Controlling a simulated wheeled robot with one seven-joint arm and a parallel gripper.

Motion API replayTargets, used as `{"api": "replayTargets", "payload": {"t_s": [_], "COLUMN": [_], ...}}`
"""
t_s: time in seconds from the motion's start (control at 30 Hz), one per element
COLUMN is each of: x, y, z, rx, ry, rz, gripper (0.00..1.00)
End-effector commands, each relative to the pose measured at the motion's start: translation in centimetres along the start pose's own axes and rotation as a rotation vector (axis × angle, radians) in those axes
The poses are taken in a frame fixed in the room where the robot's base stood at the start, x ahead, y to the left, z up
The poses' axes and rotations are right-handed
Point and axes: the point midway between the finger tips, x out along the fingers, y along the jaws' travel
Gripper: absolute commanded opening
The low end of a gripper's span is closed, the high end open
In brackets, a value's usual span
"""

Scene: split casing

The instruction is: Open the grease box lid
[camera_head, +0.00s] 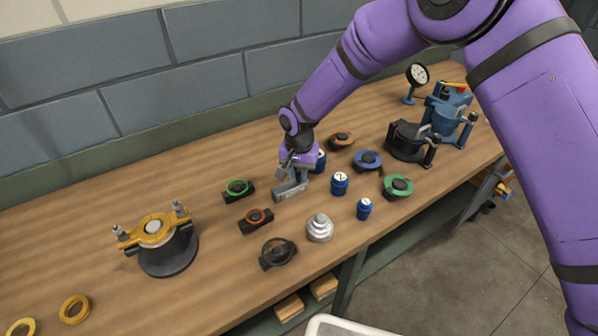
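My gripper (295,170) is low over the middle of the workbench, pointing down, at the end of my purple arm. A small grey box-like piece (290,191) lies on the bench right under the fingers; it may be the grease box, but its lid cannot be made out. The fingers overlap it in this view, so I cannot tell whether they touch it or how far apart they are. A blue canister (321,160) with a pale top stands just right of the gripper, partly hidden by it.
Blue canisters (340,183) and (364,208) stand to the right. Green-ringed (238,188) and red-ringed (256,220) black blocks lie left. A stepped silver part (320,228) is in front. A yellow-topped casing (160,240) stands left. The bench's back left is clear.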

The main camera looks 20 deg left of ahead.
Motion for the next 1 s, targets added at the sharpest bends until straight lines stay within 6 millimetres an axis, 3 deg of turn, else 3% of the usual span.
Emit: {"api": "replayTargets", "payload": {"t_s": [0.47, 1.0], "x": [-0.6, -2.9], "y": [-0.4, -2.0], "z": [0.4, 2.0], "rx": [-0.005, -0.007], "ry": [0.059, 0.320], "rz": [0.059, 0.320], "gripper": [0.00, 0.00]}}
